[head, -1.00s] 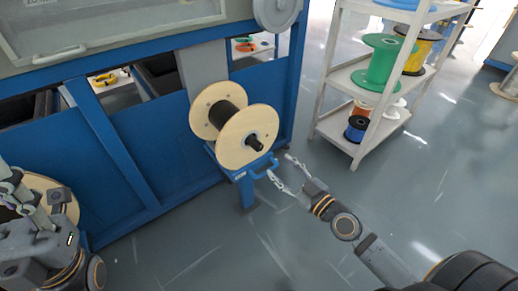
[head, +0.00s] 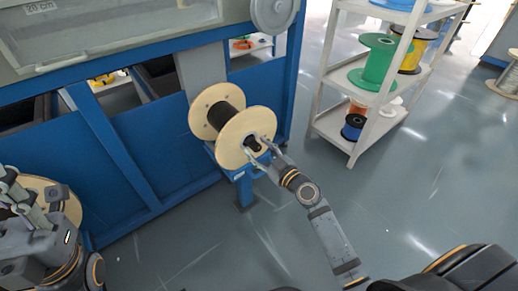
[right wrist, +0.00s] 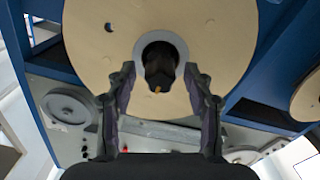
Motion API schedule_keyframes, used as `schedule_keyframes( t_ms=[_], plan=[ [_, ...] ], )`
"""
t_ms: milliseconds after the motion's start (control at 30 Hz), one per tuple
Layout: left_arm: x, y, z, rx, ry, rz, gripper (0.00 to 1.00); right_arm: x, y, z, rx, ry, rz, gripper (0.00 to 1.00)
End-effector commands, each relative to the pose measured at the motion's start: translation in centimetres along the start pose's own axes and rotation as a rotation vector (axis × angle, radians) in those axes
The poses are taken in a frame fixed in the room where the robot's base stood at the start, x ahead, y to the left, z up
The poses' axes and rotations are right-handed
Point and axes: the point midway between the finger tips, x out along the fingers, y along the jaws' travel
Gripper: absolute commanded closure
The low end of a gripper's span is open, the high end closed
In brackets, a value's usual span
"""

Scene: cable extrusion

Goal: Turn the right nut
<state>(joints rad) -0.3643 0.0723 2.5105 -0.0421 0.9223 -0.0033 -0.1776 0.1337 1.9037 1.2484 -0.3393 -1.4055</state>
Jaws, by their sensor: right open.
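The right nut (head: 252,143) is a dark knob on the axle end, at the centre of the wooden spool's (head: 232,150) near face. My right gripper (head: 260,152) is open in front of that face. In the right wrist view, the dark nut (right wrist: 160,60) sits in the spool's round centre hole, and my right gripper's (right wrist: 160,76) open fingers stand on either side of it, apart from it. The fingers partly cover the nut in the head view. My left gripper (head: 14,192) is at the far left edge; its fingertips are unclear.
The spool rests on a blue stand (head: 240,180) beside the blue machine frame (head: 165,145). A white shelf rack (head: 368,125) with a green spool (head: 378,62) and other reels stands to the right. Another wooden spool (head: 70,203) is partly hidden behind my left arm. The grey floor in front is clear.

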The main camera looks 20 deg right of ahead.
Motion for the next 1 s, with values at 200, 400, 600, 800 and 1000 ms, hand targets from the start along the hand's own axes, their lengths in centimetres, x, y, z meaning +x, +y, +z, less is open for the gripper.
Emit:
schedule_keyframes(
  t_ms=[200,400,600,800,1000],
  plan=[
    [-0.01,0.01,0.01,0.000,0.000,0.001,0.60,-0.04,0.00,0.02,0.000,0.000,0.000,0.60],
    [-0.02,0.02,0.02,0.000,-0.001,0.001,0.60,-0.05,0.01,0.02,0.000,0.000,0.000,0.87],
    [-0.03,0.03,0.04,0.000,-0.002,0.002,0.60,-0.06,0.00,0.02,0.001,0.000,0.000,1.00],
    [-0.17,0.05,0.06,0.000,-0.003,0.002,0.60,-0.06,-0.01,0.06,0.035,0.000,0.000,1.00],
    [-0.49,0.12,0.10,0.002,-0.003,0.003,0.60,-0.06,-0.04,0.11,0.142,0.001,0.000,1.00]
  ],
)
